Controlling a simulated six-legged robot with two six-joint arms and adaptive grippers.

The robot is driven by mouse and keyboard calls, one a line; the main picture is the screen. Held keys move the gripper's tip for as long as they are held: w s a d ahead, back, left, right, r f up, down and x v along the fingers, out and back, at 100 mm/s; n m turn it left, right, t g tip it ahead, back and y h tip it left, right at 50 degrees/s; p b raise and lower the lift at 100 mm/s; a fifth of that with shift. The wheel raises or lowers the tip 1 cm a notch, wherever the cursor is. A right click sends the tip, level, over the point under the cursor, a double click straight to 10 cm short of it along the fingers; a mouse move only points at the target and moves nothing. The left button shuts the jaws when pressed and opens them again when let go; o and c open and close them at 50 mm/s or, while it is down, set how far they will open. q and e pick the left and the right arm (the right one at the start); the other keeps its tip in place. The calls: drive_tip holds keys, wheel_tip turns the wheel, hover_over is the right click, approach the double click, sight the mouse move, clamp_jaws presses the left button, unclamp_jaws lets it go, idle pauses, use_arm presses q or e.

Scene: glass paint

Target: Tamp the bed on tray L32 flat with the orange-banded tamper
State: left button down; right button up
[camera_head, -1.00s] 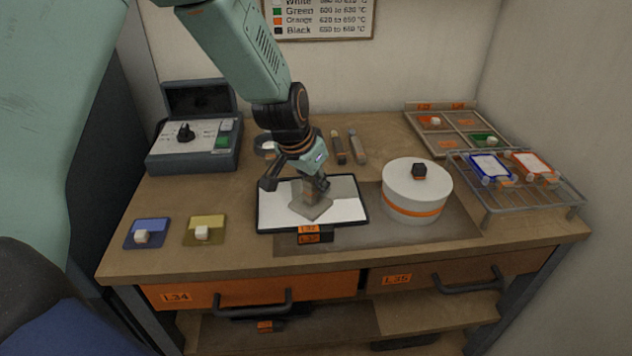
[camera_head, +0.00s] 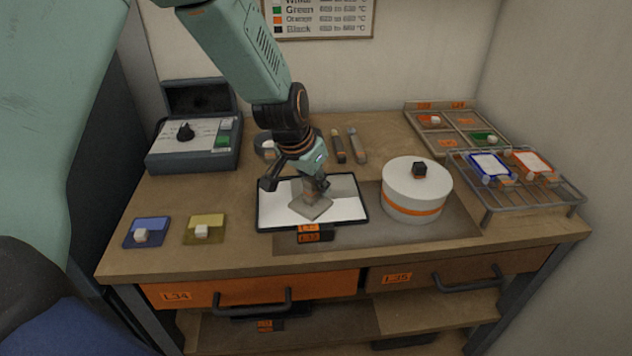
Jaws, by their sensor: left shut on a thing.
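The tray L32 (camera_head: 262,222) is a dark-rimmed rectangular tray at the front middle of the bench, with orange labels at its front. A pale, smooth-looking bed (camera_head: 347,209) fills it. My left gripper (camera_head: 296,186) reaches down from above and is shut on the tamper (camera_head: 311,207). My right gripper is not in view.
A white round pot (camera_head: 417,186) with an orange band stands right of the tray. A wire rack (camera_head: 540,195) holds framed pieces at the far right. A control box (camera_head: 193,148) stands at the back left. Blue (camera_head: 158,226) and yellow (camera_head: 218,222) squares lie at the front left.

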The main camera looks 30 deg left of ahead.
use_arm(q)
drive_tip(key=shift+r, duration=0.1)
drive_tip(key=shift+r+p, duration=1.1)
drive_tip(key=shift+f, duration=0.1)
drive_tip(key=shift+s+a+p, duration=0.25)
drive_tip(key=shift+a+p, duration=0.2)
drive_tip(key=shift+p, duration=0.45)
drive_tip(key=shift+s+a+r+p, duration=0.2)
drive_tip(key=shift+s+a+p, duration=0.35)
drive_tip(key=shift+p, duration=0.5)
drive_tip(key=a+p, duration=0.1)
drive_tip(key=s+p, duration=0.1)
drive_tip(key=p, duration=0.1)
drive_tip(key=shift+a, duration=0.35)
drive_tip(key=s+a+p, duration=0.1)
drive_tip(key=p, duration=0.2)
drive_tip(key=shift+a, duration=0.25)
drive_tip(key=shift+f, duration=0.2)
